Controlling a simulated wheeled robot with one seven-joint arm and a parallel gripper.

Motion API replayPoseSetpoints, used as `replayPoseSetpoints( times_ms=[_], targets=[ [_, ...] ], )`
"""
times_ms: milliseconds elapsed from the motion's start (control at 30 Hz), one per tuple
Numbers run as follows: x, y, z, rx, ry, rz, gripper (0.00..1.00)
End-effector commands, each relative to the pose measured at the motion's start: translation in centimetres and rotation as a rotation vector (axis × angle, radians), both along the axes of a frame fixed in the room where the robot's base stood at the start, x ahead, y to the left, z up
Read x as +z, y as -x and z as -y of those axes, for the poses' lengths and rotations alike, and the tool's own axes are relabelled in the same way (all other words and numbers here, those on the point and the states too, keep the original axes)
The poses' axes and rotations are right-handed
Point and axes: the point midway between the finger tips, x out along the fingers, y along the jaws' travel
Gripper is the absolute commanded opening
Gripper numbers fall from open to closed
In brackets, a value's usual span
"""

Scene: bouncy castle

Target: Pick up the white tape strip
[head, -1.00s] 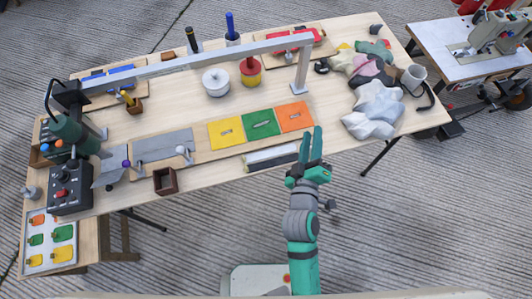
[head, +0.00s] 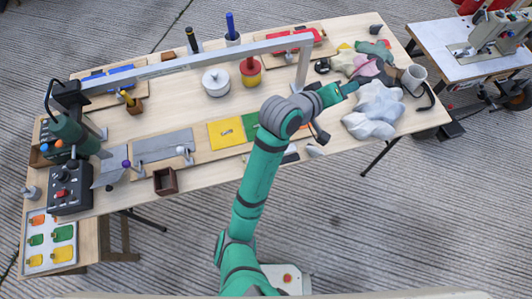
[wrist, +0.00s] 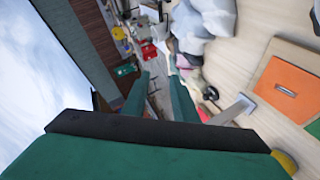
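I cannot make out the white tape strip for certain. My gripper (head: 350,87) is over the right part of the bench, at the left side of the cloth pile, pointing right. In the wrist view its two green fingers (wrist: 160,80) stand apart with nothing visible held between them. White-grey crumpled cloth (head: 373,110) lies right of the gripper; it also shows in the wrist view (wrist: 205,22).
A grey overhead bar (head: 200,62) spans the bench, its post (head: 303,68) close to my arm. Yellow (head: 226,133) and green squares lie left of my arm; an orange square (wrist: 288,88) shows in the wrist view.

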Motion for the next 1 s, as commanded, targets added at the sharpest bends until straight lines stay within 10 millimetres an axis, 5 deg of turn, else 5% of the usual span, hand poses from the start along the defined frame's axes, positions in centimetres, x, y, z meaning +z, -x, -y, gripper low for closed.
replayPoseSetpoints(
  times_ms=[267, 500, 733, 1000],
  targets=[
    [-4.8, 1.6, -5.9, -0.066, -0.295, -0.209, 0.26],
    [-9.3, 4.5, -15.1, -0.039, -0.588, -0.448, 0.26],
    [-11.4, 8.0, -24.5, 0.032, -0.823, -0.665, 0.26],
    [-12.3, 9.8, -28.3, 0.068, -0.914, -0.758, 0.26]
  ],
)
